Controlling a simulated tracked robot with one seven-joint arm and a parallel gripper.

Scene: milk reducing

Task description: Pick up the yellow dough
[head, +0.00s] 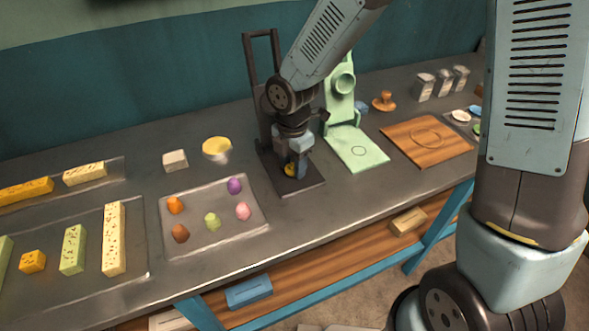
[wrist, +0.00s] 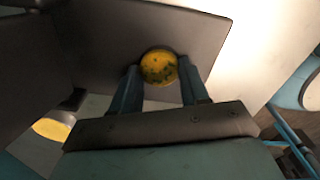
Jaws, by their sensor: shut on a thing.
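The yellow dough (head: 290,169) is a small round piece low over the dark base plate of the black press (head: 310,184). In the wrist view the yellow dough (wrist: 158,67) shows dark green specks and sits between the two fingertips. My gripper (head: 296,166) points down at the plate and is shut on the dough; it also shows in the wrist view (wrist: 158,80). I cannot tell whether the dough still touches the plate.
A tray (head: 262,228) with several coloured dough pieces lies left of the press. A yellow bowl (head: 216,147) and a pale block (head: 175,160) stand behind it. A green press (head: 358,150) and a wooden board (head: 428,142) are to the right.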

